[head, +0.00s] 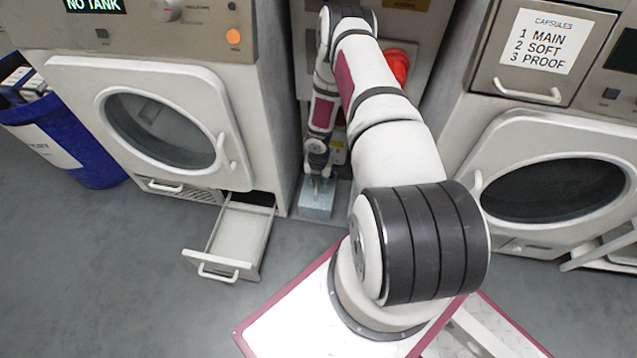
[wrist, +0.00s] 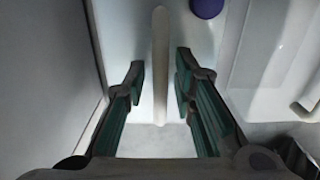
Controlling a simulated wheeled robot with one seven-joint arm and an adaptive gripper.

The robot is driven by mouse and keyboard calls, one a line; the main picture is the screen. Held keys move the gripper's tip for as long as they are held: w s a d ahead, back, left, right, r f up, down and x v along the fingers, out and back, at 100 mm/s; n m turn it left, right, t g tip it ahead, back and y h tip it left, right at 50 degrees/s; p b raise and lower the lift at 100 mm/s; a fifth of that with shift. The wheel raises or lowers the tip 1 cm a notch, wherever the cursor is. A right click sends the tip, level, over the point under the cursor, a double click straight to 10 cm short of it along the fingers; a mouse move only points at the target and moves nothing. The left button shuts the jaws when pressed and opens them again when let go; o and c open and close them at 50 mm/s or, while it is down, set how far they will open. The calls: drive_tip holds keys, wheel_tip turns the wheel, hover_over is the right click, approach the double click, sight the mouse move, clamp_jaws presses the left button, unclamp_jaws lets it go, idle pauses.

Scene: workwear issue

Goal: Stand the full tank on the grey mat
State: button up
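The tank (head: 316,204) is a pale blue-grey box standing on the floor in the gap between the two machines. In the wrist view its top (wrist: 184,45) shows a long pale bar handle (wrist: 160,65) and a purple cap (wrist: 207,7). My gripper (head: 317,176) is right above the tank. In the wrist view my gripper (wrist: 160,78) is open, with one finger on each side of the handle and a gap on both sides. The tank's fill level cannot be told. A lighter grey patch beside the tank may be the grey mat, partly hidden by my arm.
The left machine's display (head: 94,4) reads "NO TANK". Its empty low drawer (head: 238,235) is pulled out. A blue bin (head: 75,150) stands at far left. A red round object (head: 398,66) is behind my arm. Grey floor at lower left is clear.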

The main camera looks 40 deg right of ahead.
drive_tip(key=shift+s+f, duration=0.1)
wheel_tip(320, 180, up, 12)
idle(0.7)
